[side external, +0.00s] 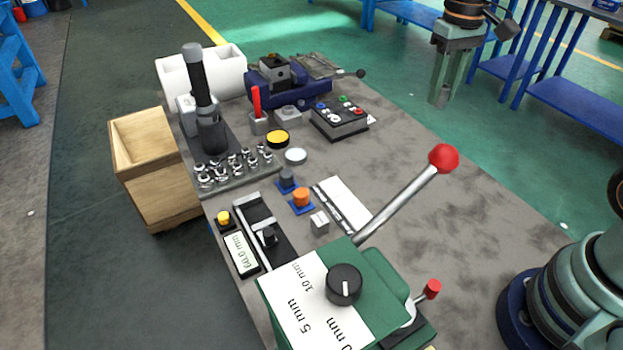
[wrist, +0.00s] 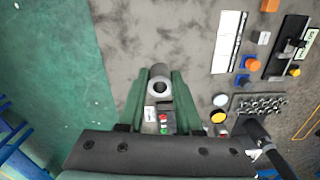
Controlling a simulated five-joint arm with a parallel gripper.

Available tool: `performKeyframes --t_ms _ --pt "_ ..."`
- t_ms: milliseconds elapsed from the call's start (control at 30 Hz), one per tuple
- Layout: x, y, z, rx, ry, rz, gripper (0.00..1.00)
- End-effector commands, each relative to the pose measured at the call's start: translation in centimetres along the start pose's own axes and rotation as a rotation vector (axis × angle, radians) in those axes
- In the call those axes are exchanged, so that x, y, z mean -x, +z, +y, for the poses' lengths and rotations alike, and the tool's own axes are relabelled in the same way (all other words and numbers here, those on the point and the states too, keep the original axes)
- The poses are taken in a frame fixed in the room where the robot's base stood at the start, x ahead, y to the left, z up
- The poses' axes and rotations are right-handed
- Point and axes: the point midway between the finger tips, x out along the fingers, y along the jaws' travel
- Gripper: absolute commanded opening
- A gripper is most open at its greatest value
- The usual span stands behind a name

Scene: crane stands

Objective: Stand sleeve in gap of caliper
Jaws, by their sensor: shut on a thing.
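My gripper (side external: 441,92) hangs in the air at the upper right of the side view, well above the bench and far from the caliper. It is shut on a grey hollow sleeve (wrist: 151,89), whose open end shows between the two green fingers in the wrist view. In the side view only a small grey part of the sleeve (side external: 439,97) shows at the fingertips. The black and silver caliper (side external: 277,248) lies at the near left bench edge, beside a display reading 60.0 mm (side external: 240,253). The caliper also shows at the right of the wrist view (wrist: 276,64).
A green lever box (side external: 385,270) with a red-knobbed lever stands at the front. A button panel (side external: 340,122), blue vise (side external: 290,92), black column press (side external: 211,135) and collet rack (side external: 240,172) stand farther back. Orange (side external: 302,197) and grey pieces sit near the caliper. The right bench is clear.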

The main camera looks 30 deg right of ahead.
Motion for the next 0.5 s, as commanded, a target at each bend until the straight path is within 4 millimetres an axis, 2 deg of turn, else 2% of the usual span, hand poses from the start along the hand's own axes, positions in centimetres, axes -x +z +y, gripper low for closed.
performKeyframes --t_ms 167,267,500 --pt "-0.5 -1.1 1.1 -0.031 0.000 -0.003 0.00" --pt "-2.4 -1.0 1.1 -0.031 0.000 -0.007 0.00" --pt "-8.3 -0.9 1.1 -0.030 0.000 -0.009 0.00"
